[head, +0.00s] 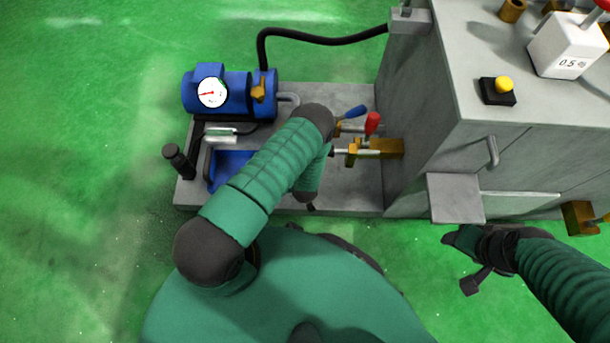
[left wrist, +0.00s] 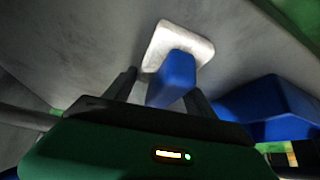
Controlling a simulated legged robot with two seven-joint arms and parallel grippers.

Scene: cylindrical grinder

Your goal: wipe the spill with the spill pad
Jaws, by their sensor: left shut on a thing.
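My left gripper (left wrist: 163,84) is shut on the blue handle (left wrist: 174,78) of the spill pad in the left wrist view. The pad's white, rounded square base (left wrist: 195,42) lies beyond the fingertips, close to a grey surface; I cannot tell if they touch. In the head view my left arm reaches over the grey base plate of the machine, and its forearm hides the pad and most of the gripper. My right gripper (head: 470,262) is low at the right, in front of the machine, and its jaw opening is unclear. I cannot make out a spill in either view.
A blue pump with a gauge (head: 212,93) and a blue tray (head: 230,168) are on the grey base plate (head: 335,98). Red (head: 372,122) and blue (head: 350,112) valve handles stand right of my left arm. The grey machine cabinet (head: 440,150) blocks the right. Green floor surrounds it.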

